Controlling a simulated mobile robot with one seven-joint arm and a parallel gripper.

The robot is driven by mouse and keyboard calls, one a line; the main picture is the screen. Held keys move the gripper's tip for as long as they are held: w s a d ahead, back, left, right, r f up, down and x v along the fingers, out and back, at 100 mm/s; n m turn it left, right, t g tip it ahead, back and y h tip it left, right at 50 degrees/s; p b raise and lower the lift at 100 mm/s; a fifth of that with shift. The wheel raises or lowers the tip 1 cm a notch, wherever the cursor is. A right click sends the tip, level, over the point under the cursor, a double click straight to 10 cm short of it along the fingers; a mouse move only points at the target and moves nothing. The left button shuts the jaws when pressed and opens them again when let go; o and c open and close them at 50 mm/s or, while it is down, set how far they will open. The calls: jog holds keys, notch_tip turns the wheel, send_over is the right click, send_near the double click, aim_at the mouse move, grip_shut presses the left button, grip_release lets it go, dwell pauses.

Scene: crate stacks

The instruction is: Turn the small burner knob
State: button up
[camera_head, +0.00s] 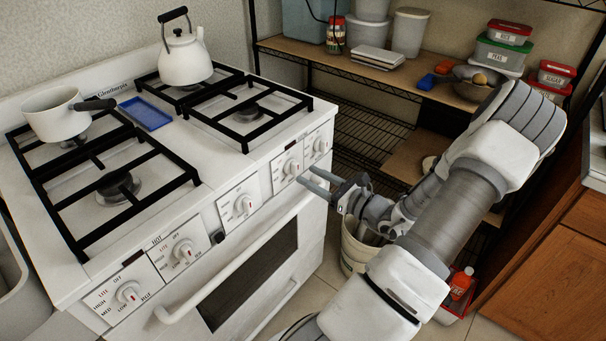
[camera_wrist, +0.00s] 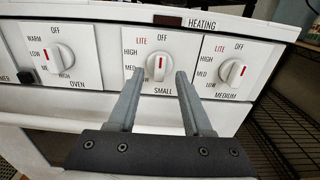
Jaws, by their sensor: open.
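The small burner knob (camera_wrist: 157,69) is a round white knob on a white plate, with a red mark that points up toward OFF. The plate reads LITE, HIGH, MED and SMALL. In the head view this knob (camera_head: 290,167) sits on the stove front, second from the right. My gripper (camera_wrist: 156,74) is open, its two grey fingers pointing at the knob, one on each side of it in the wrist view. Contact cannot be told. In the head view my gripper (camera_head: 305,174) is close in front of the panel, coming from the right.
The oven knob (camera_wrist: 61,57) is left of the small one, the medium knob (camera_wrist: 232,72) right of it. The oven handle (camera_head: 235,260) runs below. A kettle (camera_head: 185,58) and a pot (camera_head: 55,115) stand on the stove. A bucket (camera_head: 352,250) and shelves (camera_head: 350,60) are to the right.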

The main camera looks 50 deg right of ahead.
aim_at(298, 169)
jog(key=shift+w+a, duration=0.1)
jog(key=shift+w, duration=1.5)
grip_shut()
